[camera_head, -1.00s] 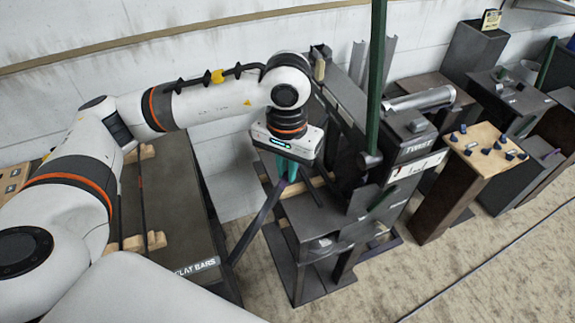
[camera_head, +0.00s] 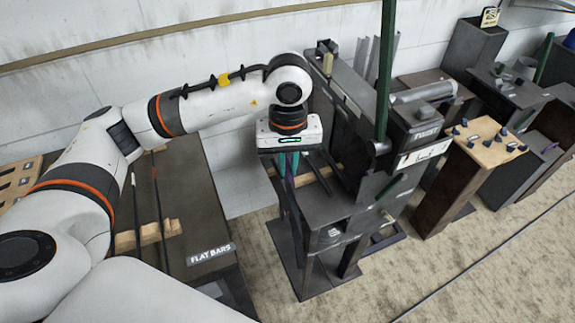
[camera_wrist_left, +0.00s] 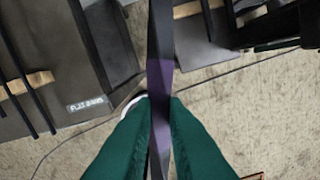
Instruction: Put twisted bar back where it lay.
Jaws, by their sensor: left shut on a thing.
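My left gripper (camera_head: 289,166) has green fingers and is shut on the twisted bar (camera_wrist_left: 160,75), a dark bar with a purple section. In the left wrist view the bar runs from the top edge down between the fingertips (camera_wrist_left: 160,112). In the head view it is mostly hidden below the hand or seen nearly end-on. The hand is over the left edge of the dark twist bench (camera_head: 325,207). A pale wooden strip (camera_head: 316,176) lies on this bench just right of the fingers. My right gripper is not in view.
The flat bars stand (camera_head: 205,235) is at the left, with thin dark bars on wooden strips. The twist machine (camera_head: 422,135) with a green upright lever (camera_head: 386,70) rises to the right of the hand. A gap of floor (camera_head: 240,220) separates stand and bench.

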